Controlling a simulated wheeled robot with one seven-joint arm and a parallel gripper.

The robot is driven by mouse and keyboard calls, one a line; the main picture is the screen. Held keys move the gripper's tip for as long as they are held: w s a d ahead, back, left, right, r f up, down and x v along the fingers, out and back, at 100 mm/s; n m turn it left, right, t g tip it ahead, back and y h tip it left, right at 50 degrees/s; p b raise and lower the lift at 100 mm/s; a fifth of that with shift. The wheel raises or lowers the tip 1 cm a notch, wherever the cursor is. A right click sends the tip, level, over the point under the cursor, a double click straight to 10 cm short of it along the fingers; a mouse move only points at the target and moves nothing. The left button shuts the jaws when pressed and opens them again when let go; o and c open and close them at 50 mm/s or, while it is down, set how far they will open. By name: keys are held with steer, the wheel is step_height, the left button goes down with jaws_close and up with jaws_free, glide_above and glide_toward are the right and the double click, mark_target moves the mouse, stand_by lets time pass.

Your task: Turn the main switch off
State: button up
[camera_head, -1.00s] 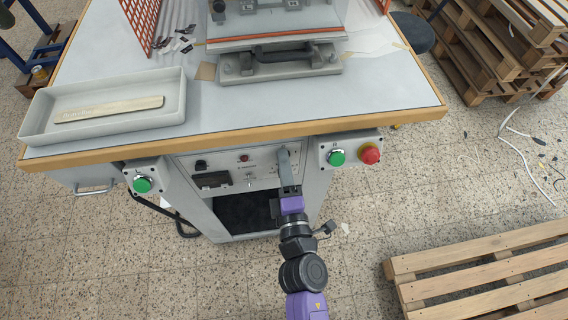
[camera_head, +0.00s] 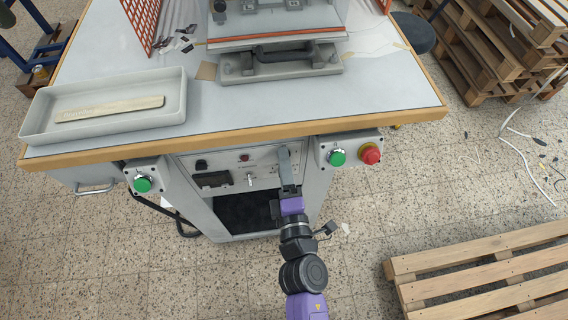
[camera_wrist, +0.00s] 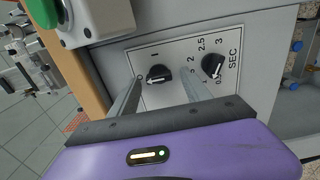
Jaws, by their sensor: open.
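The main switch (camera_wrist: 158,74) is a black rotary knob on a pale plate with the marks 0 and 1, in the wrist view. Its white pointer mark seems to lie towards the 0 side, but it is too small to be sure. My gripper (camera_wrist: 162,80) is open, with one finger on each side of the knob; I cannot tell whether they touch it. In the head view my gripper (camera_head: 287,168) is at the right part of the machine's front panel (camera_head: 225,172) and hides the knob there.
A timer knob (camera_wrist: 213,66) marked in SEC sits just right of the right finger. A green button (camera_head: 337,158) and a red emergency stop (camera_head: 370,154) are on a box to the right. The wooden table edge (camera_head: 240,134) overhangs the panel.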

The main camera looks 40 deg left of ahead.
steer(key=v, duration=0.7)
steer(key=shift+s+d+p, duration=0.2)
steer(key=shift+s+p, duration=0.05)
steer(key=shift+p, duration=0.05)
steer(key=s+d+r+m+t+h, duration=0.2)
steer(key=d+r+m, duration=0.2)
steer(key=d+m, duration=0.45)
steer(key=s+d+r+m+t+h, duration=0.1)
steer(key=d+r+m+t+h, duration=0.15)
steer(key=d+m, duration=0.65)
steer(key=s+d+r+m+h, duration=0.2)
steer(key=s+d+m+h, duration=0.2)
steer(key=s+d, duration=0.3)
steer(key=s+d+r+m+g+h, duration=0.1)
steer(key=s+d+m+h, duration=0.4)
steer(key=d, duration=0.7)
steer(key=shift+s+d+r+m, duration=0.35)
steer(key=shift+s+r+m, duration=0.35)
steer(key=shift+s, duration=0.55)
